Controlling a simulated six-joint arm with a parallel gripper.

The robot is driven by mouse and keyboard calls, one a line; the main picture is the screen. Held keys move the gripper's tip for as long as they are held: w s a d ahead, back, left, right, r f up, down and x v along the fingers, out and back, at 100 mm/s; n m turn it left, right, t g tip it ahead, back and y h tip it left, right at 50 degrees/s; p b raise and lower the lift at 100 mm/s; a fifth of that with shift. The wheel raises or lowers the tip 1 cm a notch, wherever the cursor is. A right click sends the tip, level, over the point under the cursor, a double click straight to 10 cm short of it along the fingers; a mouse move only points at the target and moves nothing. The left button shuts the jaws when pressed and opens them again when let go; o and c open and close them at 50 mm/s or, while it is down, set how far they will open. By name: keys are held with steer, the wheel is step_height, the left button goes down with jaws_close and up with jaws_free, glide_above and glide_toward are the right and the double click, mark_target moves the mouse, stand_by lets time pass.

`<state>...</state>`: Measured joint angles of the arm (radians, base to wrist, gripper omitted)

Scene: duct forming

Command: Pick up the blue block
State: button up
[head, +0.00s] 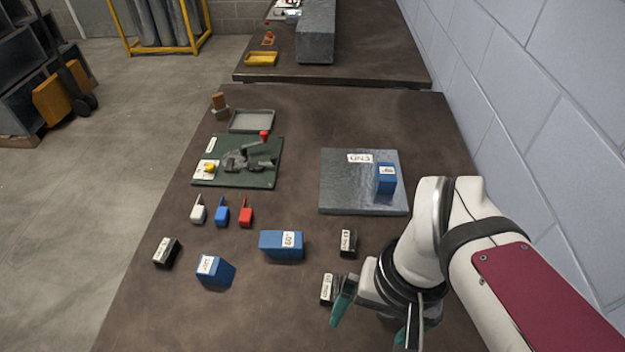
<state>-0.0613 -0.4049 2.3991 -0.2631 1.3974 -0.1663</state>
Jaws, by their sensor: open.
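Three blue blocks with white labels are in view. One blue block (386,178) stands on the right part of the grey metal plate (335,190). A wider blue block (270,246) lies on the brown table at the middle. A third blue block (222,275) sits turned at an angle to its left, nearer the front. My gripper (382,322) is at the lower right, with its teal-tipped fingers apart and nothing seen between them. It is apart from all three blue blocks. Part of the gripper is hidden by its own wrist.
Small black labelled blocks stand at the left (166,252), the centre right (348,243) and beside my left finger (327,289). White, blue and red small pieces (221,213) stand in a row. A green board (262,180) holds a clamp. A pale wall (500,90) borders the right.

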steer(key=w+a+r+n, duration=0.1)
steer(key=w+a+n, duration=0.1)
steer(key=w+n, duration=0.4)
steer(key=n+h, duration=0.3)
steer(key=n, duration=1.2)
glide_above(280, 239)
steer(key=a, duration=0.2)
step_height(280, 239, down, 8)
steer(key=f, duration=0.5)
steer(key=d+f, duration=0.1)
steer(key=f, duration=0.4)
steer(key=d+f, duration=0.1)
steer(key=f, duration=0.4)
steer(key=shift+d+f, duration=0.1)
steer(key=shift+f, duration=0.05)
steer(key=shift+f, duration=0.25)
jaws_close()
